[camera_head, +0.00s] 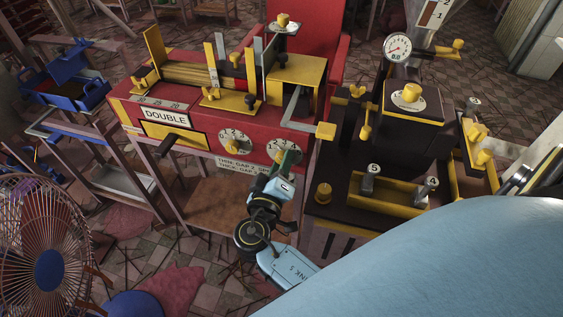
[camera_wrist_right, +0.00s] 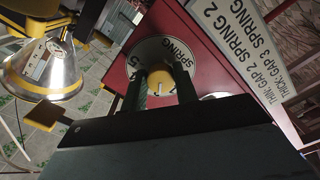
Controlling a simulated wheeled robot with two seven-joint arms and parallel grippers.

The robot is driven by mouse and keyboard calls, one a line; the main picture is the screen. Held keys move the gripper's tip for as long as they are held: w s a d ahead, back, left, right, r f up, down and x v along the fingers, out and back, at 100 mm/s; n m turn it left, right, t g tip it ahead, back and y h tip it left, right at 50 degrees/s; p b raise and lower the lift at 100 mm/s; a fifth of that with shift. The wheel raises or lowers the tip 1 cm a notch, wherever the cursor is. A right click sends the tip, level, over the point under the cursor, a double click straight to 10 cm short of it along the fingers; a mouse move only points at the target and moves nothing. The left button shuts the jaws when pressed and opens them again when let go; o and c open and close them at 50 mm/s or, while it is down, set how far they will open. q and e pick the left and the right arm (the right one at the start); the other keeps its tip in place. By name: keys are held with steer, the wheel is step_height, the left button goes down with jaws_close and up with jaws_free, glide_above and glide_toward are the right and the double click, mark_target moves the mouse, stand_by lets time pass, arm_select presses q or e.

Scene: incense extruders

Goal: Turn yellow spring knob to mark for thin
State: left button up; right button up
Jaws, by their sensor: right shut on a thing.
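The yellow spring knob (camera_wrist_right: 160,80) sits on a round pale dial marked SPRING (camera_wrist_right: 152,52) in the right wrist view. A white mark shows on the knob; the number it points at cannot be read surely. My right gripper (camera_wrist_right: 161,88) has one dark finger on each side of the knob and is shut on it. In the head view, my right gripper (camera_head: 287,163) reaches the right-hand dial (camera_head: 284,145) on the red machine's front and hides part of it. A label (camera_wrist_right: 240,40) reads "THIN: GAP 2 SPRING 2" and "THICK: GAP 3 SPRING 3". My left gripper is out of view.
A second dial (camera_head: 233,139) with a yellow knob is left of the spring dial. A yellow-ended lever (camera_head: 325,131) juts out just above and right of my gripper. A black and yellow machine (camera_head: 345,185) stands close on the right. A fan (camera_head: 45,245) stands at lower left.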

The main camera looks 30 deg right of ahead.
steer(key=o, duration=1)
steer(key=shift+c, duration=0.2)
steer(key=v, duration=1.3)
steer(key=shift+s+a, duration=0.15)
steer(key=shift+s, duration=0.05)
